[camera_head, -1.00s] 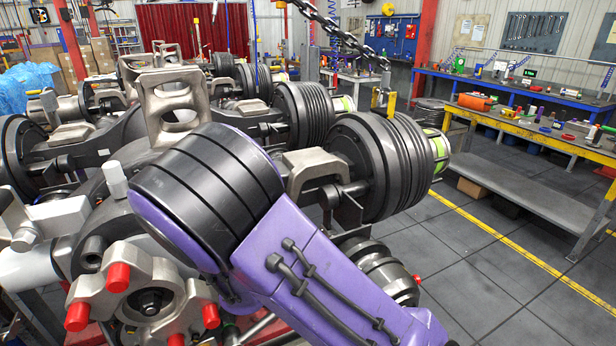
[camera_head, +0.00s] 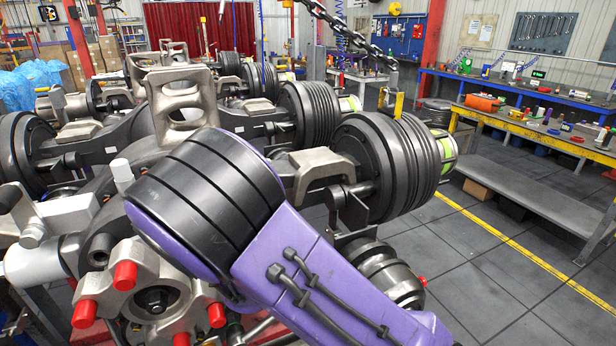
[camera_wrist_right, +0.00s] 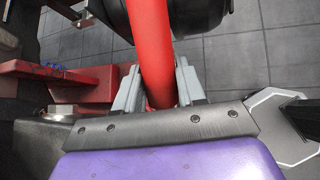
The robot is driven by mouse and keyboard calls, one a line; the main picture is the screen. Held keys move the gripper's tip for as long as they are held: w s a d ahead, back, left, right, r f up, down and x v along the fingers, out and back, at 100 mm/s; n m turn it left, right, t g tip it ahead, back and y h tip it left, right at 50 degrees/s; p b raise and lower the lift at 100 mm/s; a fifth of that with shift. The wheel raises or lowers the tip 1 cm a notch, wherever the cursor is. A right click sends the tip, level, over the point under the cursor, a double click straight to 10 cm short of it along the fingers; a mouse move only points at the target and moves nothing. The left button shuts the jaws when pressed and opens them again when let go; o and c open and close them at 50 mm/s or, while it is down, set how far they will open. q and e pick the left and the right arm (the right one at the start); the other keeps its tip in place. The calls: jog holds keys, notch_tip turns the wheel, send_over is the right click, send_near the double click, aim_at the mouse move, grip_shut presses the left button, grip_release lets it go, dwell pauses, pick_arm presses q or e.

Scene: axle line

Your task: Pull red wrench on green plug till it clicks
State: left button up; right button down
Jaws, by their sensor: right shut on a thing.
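In the right wrist view my right gripper (camera_wrist_right: 156,88) is shut on the red wrench (camera_wrist_right: 150,45). Its smooth red handle stands between the two grey fingers and runs up out of the top of the picture. The wrench's working end is not visible there. In the head view my purple right arm crosses the front of the axle and hides its own gripper and the wrench. I cannot make out the green plug in either view. My left gripper is not in view.
An axle hub (camera_head: 155,298) with several red-capped studs sits at the lower left. A ribbed black drum (camera_head: 392,165) stands behind my arm, with a chain (camera_head: 345,35) hanging above it. A yellow-edged workbench (camera_head: 540,128) is at right.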

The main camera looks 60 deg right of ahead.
jog(key=shift+w+d, duration=0.3)
jog(key=shift+w, duration=0.2)
jog(key=shift+w+d, duration=0.2)
jog(key=shift+w, duration=0.1)
jog(key=shift+w+d+r, duration=0.1)
jog(key=shift+w+d, duration=0.2)
jog(key=shift+w, duration=0.25)
dwell(0.3)
notch_tip(320, 180, down, 8)
jog(key=s+d+t+y+b, duration=0.1)
jog(key=s+d+t+y, duration=0.1)
jog(key=y, duration=0.2)
jog(key=shift+d+f+m, duration=0.15)
jog(key=shift+f+m, duration=0.05)
jog(key=shift+m, duration=0.1)
dwell(1.9)
jog(key=shift+w, duration=0.1)
